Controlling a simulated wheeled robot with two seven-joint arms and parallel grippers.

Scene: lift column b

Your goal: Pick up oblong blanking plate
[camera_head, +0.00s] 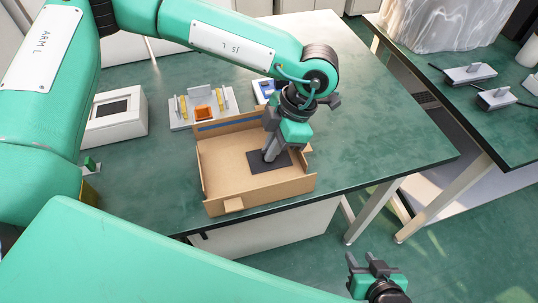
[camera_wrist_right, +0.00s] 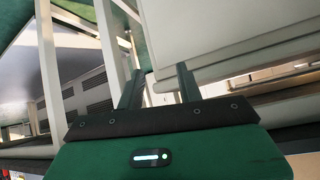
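A dark, flat oblong plate (camera_head: 283,161) lies on the floor of an open cardboard box (camera_head: 222,180), towards its right side. My left gripper (camera_head: 269,156) reaches down into the box, with its fingertips over or at the plate and hiding part of it. The fingers look close together, but I cannot tell whether they touch or hold the plate. My right gripper (camera_head: 365,259) is low in front of the bench, away from the box. In the right wrist view its two fingers (camera_wrist_right: 158,88) are apart with nothing between them.
Behind the box stand a grey fixture (camera_head: 203,107) with yellow and orange parts and a small blue-and-white item (camera_head: 264,90). A white device (camera_head: 115,115) sits to the left. The green bench top (camera_head: 375,130) is clear to the right. Another bench (camera_head: 470,95) holds grey blocks.

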